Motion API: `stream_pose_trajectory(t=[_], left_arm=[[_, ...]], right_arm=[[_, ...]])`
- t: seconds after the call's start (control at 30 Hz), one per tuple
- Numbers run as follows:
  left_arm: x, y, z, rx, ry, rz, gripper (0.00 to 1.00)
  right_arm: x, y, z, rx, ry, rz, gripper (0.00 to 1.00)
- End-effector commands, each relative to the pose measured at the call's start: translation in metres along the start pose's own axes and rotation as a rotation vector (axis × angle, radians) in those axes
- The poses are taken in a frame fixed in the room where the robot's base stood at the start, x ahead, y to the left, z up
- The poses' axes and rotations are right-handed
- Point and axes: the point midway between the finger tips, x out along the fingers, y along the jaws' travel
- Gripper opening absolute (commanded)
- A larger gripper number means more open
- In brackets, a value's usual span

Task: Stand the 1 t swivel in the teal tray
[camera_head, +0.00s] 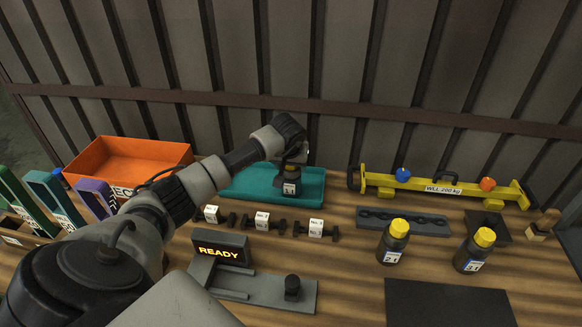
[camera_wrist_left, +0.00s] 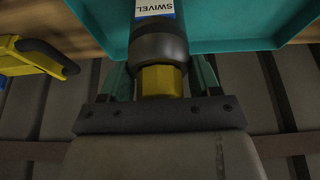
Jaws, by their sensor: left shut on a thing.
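The 1 t swivel (camera_head: 291,187) is a dark, squat body with a white and blue label and a yellow hex top, which shows in the left wrist view (camera_wrist_left: 160,45). My left gripper (camera_head: 295,157) is shut on its yellow top and holds it upright at the teal tray (camera_head: 240,186). In the head view the swivel overlaps the right part of the tray. I cannot tell whether its base touches the tray floor. The tray also shows in the left wrist view (camera_wrist_left: 235,25). My right gripper is not in view.
Two yellow-capped swivels (camera_head: 393,240) (camera_head: 474,250) stand at the right. A yellow lifting beam (camera_head: 440,188) lies behind them. An orange bin (camera_head: 130,155) is left of the tray. Several labelled shackle pieces (camera_head: 262,222) and a READY display (camera_head: 219,251) stand in front.

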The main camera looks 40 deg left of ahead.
Motion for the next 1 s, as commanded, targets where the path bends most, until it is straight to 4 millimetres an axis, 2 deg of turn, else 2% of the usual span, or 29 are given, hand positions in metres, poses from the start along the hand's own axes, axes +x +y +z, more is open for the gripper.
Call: stream_pose_trajectory(t=[0.23, 0.27, 0.4, 0.77, 0.87, 1.0], left_arm=[[0.001, 0.0, 0.0, 0.0, 0.002, 0.0, 0.0], [0.001, 0.0, 0.001, 0.0, -0.001, -0.001, 0.66], [0.001, 0.0, 0.001, 0.0, -0.001, -0.001, 0.87], [-0.004, -0.001, -0.001, 0.001, 0.0, -0.001, 0.88], [-0.016, -0.001, -0.002, 0.002, 0.005, -0.001, 0.88], [-0.044, -0.001, -0.001, 0.001, 0.006, -0.001, 0.88]], right_arm=[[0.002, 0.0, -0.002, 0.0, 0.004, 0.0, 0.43], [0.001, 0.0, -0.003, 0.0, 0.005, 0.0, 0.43], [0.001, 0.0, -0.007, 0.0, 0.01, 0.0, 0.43], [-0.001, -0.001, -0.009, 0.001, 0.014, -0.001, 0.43], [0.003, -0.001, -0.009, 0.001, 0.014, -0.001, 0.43], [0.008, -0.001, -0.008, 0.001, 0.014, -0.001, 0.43]])
